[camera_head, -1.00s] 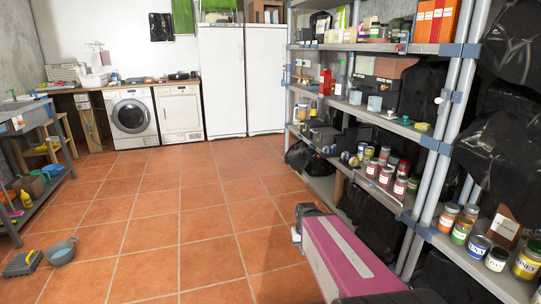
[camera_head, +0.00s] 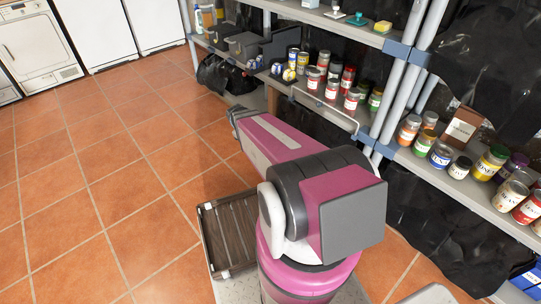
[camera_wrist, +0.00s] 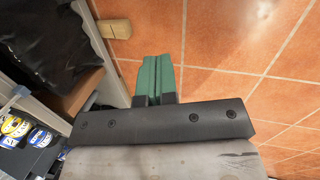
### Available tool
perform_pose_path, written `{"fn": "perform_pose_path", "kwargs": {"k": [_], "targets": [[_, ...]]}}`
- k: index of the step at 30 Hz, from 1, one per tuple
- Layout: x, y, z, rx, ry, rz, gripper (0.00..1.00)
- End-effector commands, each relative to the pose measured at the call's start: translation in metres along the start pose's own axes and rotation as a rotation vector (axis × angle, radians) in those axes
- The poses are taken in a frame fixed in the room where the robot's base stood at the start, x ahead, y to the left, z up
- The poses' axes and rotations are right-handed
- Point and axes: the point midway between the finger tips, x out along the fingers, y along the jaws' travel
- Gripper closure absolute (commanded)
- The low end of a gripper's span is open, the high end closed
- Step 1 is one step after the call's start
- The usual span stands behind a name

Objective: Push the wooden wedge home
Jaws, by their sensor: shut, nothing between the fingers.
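The wooden wedge (camera_wrist: 115,28) appears as a short, pale wooden piece near the top of the wrist view. In the head view my arm reaches toward the shelf foot. I cannot make out the wedge or the fingers there.
Metal shelving (camera_head: 385,85) with several cans and jars runs along the right. A black bag (camera_head: 222,76) lies by its foot. A dark slatted tray (camera_head: 207,235) is close beside my base. Tiled floor (camera_head: 90,190) is open on the left.

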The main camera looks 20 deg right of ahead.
Motion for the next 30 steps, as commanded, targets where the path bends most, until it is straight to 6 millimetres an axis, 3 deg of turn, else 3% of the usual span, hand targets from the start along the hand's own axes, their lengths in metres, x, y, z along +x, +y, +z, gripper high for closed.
{"fn": "perform_pose_path", "kwargs": {"k": [1,9,12,15,18,21,30], "targets": [[0.043,0.017,-0.032,-0.120,-0.024,0.056,1.00],[0.214,0.066,-0.113,-0.835,-0.185,0.317,1.00],[0.268,0.074,-0.134,-1.071,-0.249,0.379,1.00],[0.309,0.076,-0.147,-1.259,-0.305,0.420,1.00],[0.335,0.076,-0.155,-1.384,-0.343,0.445,1.00],[0.349,0.076,-0.158,-1.451,-0.364,0.457,1.00],[0.381,0.094,-0.160,-1.467,-0.370,0.460,1.00]]}}
